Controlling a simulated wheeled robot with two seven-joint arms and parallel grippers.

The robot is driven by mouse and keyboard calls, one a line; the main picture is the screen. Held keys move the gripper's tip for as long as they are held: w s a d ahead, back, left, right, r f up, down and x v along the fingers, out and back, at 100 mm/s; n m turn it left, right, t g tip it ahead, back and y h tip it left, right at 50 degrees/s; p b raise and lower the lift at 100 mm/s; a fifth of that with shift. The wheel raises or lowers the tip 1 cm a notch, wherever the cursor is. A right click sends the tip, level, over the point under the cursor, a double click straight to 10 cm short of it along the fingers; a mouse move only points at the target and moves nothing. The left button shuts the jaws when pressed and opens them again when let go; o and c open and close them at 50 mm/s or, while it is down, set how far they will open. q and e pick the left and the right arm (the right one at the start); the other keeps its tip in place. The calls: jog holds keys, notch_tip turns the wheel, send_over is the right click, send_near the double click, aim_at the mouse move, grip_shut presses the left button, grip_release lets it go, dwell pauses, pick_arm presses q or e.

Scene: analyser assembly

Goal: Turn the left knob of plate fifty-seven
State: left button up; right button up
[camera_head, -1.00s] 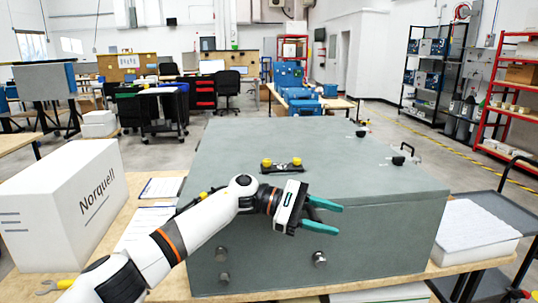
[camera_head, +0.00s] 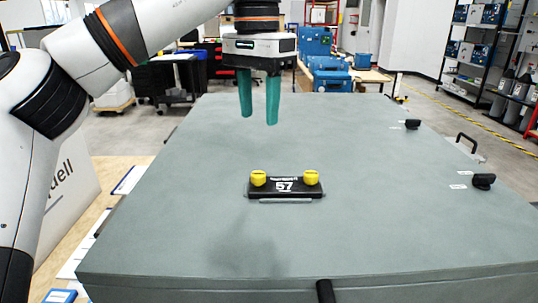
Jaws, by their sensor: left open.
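Plate fifty-seven (camera_head: 285,189) is a small black plate marked 57 on the top of the grey cabinet (camera_head: 380,225). It has a yellow left knob (camera_head: 258,178) and a yellow right knob (camera_head: 312,177), both uncovered. My left gripper (camera_head: 259,120) points down with its two teal fingers apart and nothing between them. In the picture it is above the left knob, apart from it and clear of the cabinet top. My right gripper is not in view.
Black latches (camera_head: 484,181) and (camera_head: 412,125) sit along the cabinet's right side, with a black handle (camera_head: 467,142) nearby. A white box (camera_head: 68,195) stands left of the cabinet. The cabinet top around the plate is clear.

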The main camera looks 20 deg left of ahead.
aim_at(258, 173)
pick_arm(q)
jog(key=f, duration=0.1)
jog(key=f+b, duration=0.1)
jog(key=f, duration=0.2)
jog(key=shift+s+a+b, duration=0.15)
jog(key=shift+s+b, duration=0.2)
notch_tip(258, 173, down, 8)
jog(key=shift+w+r+b, duration=0.15)
jog(key=shift+b, duration=0.25)
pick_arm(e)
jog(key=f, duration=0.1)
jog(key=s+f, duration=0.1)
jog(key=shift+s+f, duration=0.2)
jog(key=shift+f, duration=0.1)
pick_arm(q)
grip_shut()
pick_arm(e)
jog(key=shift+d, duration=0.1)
pick_arm(q)
jog(key=shift+r, duration=0.1)
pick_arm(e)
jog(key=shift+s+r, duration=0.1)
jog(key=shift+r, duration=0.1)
